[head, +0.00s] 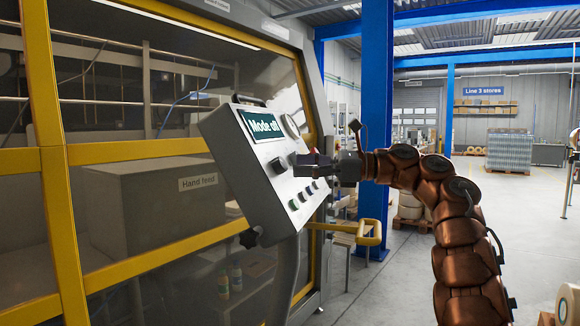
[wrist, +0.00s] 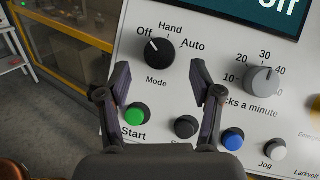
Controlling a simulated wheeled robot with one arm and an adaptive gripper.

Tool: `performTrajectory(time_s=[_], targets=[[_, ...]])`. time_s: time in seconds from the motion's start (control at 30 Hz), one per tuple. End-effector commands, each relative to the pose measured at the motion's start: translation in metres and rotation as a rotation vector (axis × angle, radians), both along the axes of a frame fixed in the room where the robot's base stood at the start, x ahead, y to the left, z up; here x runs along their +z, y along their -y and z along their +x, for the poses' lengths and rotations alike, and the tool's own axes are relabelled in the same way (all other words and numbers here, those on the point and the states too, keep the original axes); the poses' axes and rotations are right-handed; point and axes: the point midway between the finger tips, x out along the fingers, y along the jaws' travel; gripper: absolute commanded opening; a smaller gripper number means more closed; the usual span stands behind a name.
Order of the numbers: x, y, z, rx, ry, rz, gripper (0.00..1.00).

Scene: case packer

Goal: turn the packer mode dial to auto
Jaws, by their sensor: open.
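The mode dial (wrist: 160,52) is a round black knob on the pale control panel (head: 232,150). In the wrist view its white mark points up and left, toward the word Off. Hand is printed above it and Auto to its upper right. The panel's display (head: 264,125) reads "Mode off". My gripper (wrist: 161,78) is open and empty. Its two fingers stand apart in front of the panel, one to each side below the dial, and I see no contact. In the head view my gripper (head: 305,164) is at the panel's right part and partly hides the controls.
A grey speed dial (wrist: 262,80) sits right of the mode dial. Below are a green Start button (wrist: 135,115), a blue button (wrist: 232,139) and a white Jog button (wrist: 278,149). A yellow-framed machine guard (head: 62,200) stands behind the panel. Open floor lies to the right.

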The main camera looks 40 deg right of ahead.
Motion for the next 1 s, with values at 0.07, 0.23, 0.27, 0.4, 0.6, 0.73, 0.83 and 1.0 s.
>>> performTrajectory(time_s=[0.07, 0.23, 0.27, 0.4, 0.6, 0.73, 0.83, 1.0], targets=[[0.0, -0.008, 0.008, 0.002, -0.002, -0.001, 0.65], [0.0, -0.019, 0.019, 0.0, 0.001, 0.002, 0.65], [0.0, -0.02, 0.02, 0.0, 0.001, 0.002, 0.65], [0.0, -0.023, 0.023, 0.002, 0.0, 0.002, 0.65], [0.0, -0.023, 0.023, 0.002, 0.0, 0.003, 0.65], [0.0, -0.023, 0.023, 0.002, 0.0, 0.003, 0.51], [0.0, -0.023, 0.023, 0.001, 0.0, 0.003, 0.41], [0.0, -0.023, 0.023, 0.002, 0.0, 0.003, 0.23]])
